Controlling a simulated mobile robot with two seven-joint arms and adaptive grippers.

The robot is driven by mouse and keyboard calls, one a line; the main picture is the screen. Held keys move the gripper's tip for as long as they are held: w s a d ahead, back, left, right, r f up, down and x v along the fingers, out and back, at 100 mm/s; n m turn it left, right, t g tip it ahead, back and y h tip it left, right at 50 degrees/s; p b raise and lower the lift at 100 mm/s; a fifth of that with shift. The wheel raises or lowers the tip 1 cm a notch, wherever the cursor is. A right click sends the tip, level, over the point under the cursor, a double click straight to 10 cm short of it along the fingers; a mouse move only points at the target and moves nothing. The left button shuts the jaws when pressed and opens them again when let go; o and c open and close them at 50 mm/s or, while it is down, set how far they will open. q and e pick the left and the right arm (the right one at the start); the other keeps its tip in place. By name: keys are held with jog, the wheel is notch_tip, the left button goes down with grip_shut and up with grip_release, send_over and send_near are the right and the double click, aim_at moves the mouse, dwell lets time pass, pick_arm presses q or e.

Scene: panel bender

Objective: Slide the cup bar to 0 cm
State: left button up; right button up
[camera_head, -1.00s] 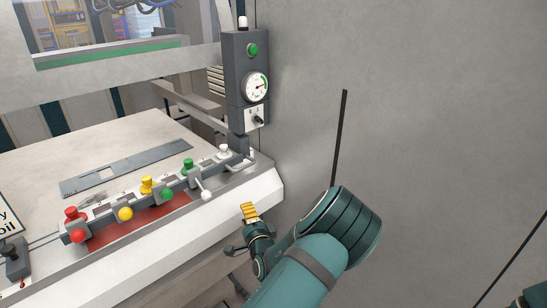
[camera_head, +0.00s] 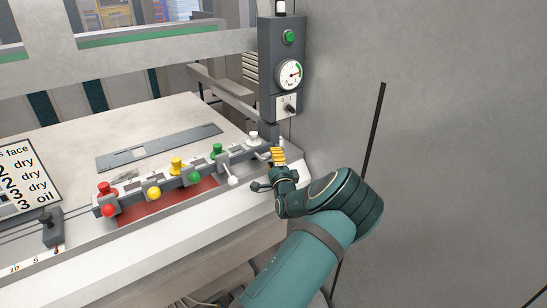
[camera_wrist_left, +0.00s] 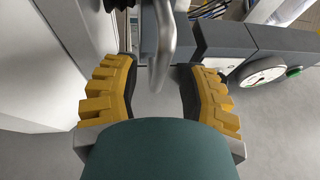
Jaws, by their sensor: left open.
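The cup bar (camera_head: 198,172) is a long grey bar along the front of the machine table. It carries red, yellow, green and white cups and matching ball knobs. A scale (camera_head: 25,266) with 10 and 5 printed on it shows at the lower left; no 0 is readable. My left gripper (camera_head: 268,172) is open at the right end of the bar, by the white knob (camera_head: 232,181). In the left wrist view, a grey metal rod (camera_wrist_left: 164,45) stands between or just beyond its yellow-padded fingers; contact cannot be told. My right gripper is out of view.
A dark post with a gauge (camera_head: 289,75) and switch rises just behind my left gripper. A grey wall (camera_head: 430,140) closes off the right side. A dark clamp block (camera_head: 52,228) and a sign (camera_head: 22,175) stand at the left.

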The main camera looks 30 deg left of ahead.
aim_at(266, 149)
pick_arm(q)
jog(key=shift+x, duration=0.85)
jog(key=shift+o, duration=0.3)
grip_shut()
jog(key=a, duration=0.1)
jog(key=w+a+b, duration=0.1)
jog(key=a, duration=0.1)
jog(key=a+b, duration=0.1)
jog(key=shift+w+a+f, duration=0.1)
jog(key=shift+w+a, duration=0.05)
jog(key=shift+w, duration=0.25)
jog(key=shift+c, duration=0.3)
grip_release()
